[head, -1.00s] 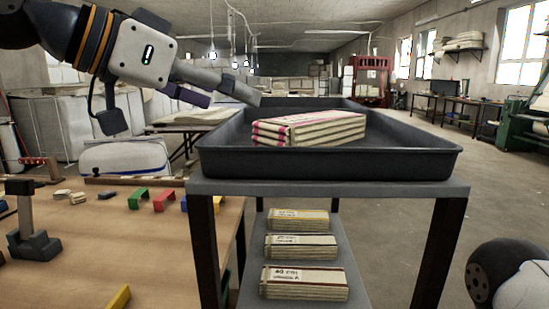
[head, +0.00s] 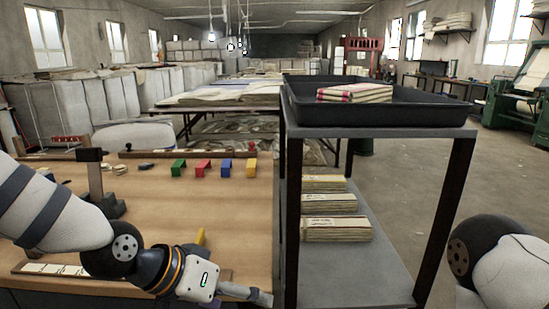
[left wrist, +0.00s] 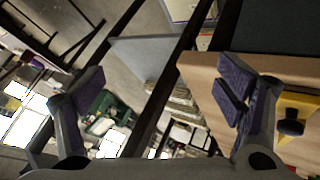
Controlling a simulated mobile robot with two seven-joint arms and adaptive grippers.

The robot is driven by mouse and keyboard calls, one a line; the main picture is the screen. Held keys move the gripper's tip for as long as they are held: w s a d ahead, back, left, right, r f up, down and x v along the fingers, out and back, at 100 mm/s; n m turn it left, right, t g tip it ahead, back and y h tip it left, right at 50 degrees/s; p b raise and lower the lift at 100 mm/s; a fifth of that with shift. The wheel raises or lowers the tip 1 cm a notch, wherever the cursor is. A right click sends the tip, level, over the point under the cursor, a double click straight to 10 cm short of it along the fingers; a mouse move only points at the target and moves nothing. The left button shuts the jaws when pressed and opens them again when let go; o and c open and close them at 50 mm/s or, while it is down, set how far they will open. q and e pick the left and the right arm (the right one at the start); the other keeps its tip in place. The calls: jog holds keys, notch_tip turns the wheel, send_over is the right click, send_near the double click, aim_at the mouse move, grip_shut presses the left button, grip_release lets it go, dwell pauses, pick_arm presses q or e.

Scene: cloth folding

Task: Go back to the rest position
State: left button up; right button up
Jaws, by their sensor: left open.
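My left gripper (head: 255,295) is low at the front of the head view, over the front right part of the wooden workbench (head: 150,225). It points right, toward the cart. In the left wrist view its two fingers (left wrist: 160,95) are spread wide with nothing between them. A folded cloth stack (head: 354,92) with pink edges lies in the black tray (head: 400,115) on top of the cart, well apart from the gripper. My right gripper is not in view; only part of my right arm shows at the lower right.
Several folded stacks (head: 336,229) lie on the cart's lower shelf (head: 370,270). The cart's dark legs stand close to my left gripper. Coloured blocks (head: 203,167) line the bench's back, and a yellow piece (head: 200,236) lies near my wrist. Floor at the right is clear.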

pick_arm(q)
jog(key=s+a+f+n+g+y, duration=0.1)
jog(key=s+a+f, duration=0.1)
jog(key=s+f, duration=0.45)
jog(key=s+a+f+n+g+y, duration=0.1)
jog(key=s+a+f+n, duration=0.15)
jog(key=s+f, duration=0.4)
jog(key=s+a+f+g+y, duration=0.2)
jog(key=s+a+f, duration=0.3)
jog(key=s, duration=0.4)
jog(key=s+a+f+g+y, duration=0.1)
jog(key=s+a+f+y, duration=0.2)
jog(key=s+a+f, duration=0.3)
jog(key=s+a+n, duration=0.1)
jog(key=s, duration=0.3)
jog(key=shift+s+a+g, duration=0.25)
jog(key=shift+s+g, duration=0.05)
jog(key=shift+g, duration=0.1)
